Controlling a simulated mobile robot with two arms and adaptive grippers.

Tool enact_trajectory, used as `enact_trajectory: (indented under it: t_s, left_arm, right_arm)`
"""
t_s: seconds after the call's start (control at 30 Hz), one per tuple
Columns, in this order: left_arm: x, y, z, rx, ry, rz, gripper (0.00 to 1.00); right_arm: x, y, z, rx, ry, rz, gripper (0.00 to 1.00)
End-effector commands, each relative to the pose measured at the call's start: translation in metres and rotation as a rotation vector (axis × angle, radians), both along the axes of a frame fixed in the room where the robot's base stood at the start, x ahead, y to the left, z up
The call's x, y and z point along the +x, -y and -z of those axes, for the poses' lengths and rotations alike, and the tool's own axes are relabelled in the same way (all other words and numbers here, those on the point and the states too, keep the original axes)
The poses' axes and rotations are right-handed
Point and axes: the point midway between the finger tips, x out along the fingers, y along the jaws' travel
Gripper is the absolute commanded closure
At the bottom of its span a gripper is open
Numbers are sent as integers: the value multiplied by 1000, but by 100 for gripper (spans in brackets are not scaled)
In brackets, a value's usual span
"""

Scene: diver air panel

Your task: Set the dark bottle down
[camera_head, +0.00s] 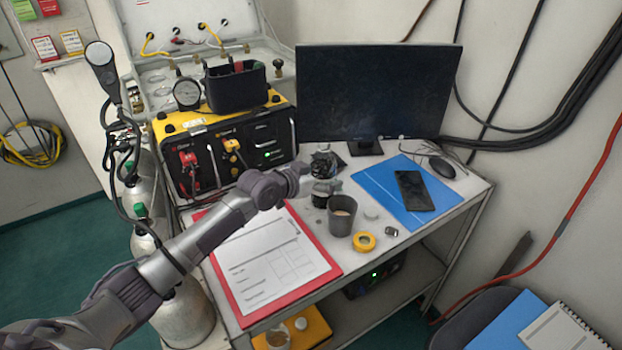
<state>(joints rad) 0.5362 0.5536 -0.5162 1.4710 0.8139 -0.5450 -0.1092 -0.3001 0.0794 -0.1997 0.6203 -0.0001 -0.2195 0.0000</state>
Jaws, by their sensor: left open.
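My left arm reaches in from the left over the desk. My left gripper (325,166) is open at the back middle of the desk, in front of the monitor. A small dark bottle (320,199) with a pale band stands upright on the desk, just below and in front of the gripper. Its upper part is partly hidden by the fingers, and I cannot tell whether they touch it. My right gripper is out of view.
A dark cup (341,216) stands right beside the bottle, with a yellow ring (364,241) and small parts nearby. A red clipboard (326,262) lies to the left, a blue folder (376,182) with a phone (413,191) to the right. The monitor (375,92) stands behind.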

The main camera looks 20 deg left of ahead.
Motion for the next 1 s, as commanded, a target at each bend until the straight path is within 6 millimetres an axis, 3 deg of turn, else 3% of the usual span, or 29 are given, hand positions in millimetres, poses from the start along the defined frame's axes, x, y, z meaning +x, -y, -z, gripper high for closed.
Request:
enact_trajectory:
  t_s: [0.53,0.7,1.0]
  left_arm:
    - [-86,-41,-37,4,-3,0,10]
    - [-97,-46,-43,2,-2,0,10]
    - [-98,-46,-44,1,-2,0,10]
  right_arm:
    - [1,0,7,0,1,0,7]
    - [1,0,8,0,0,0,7]
    - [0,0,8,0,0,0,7]
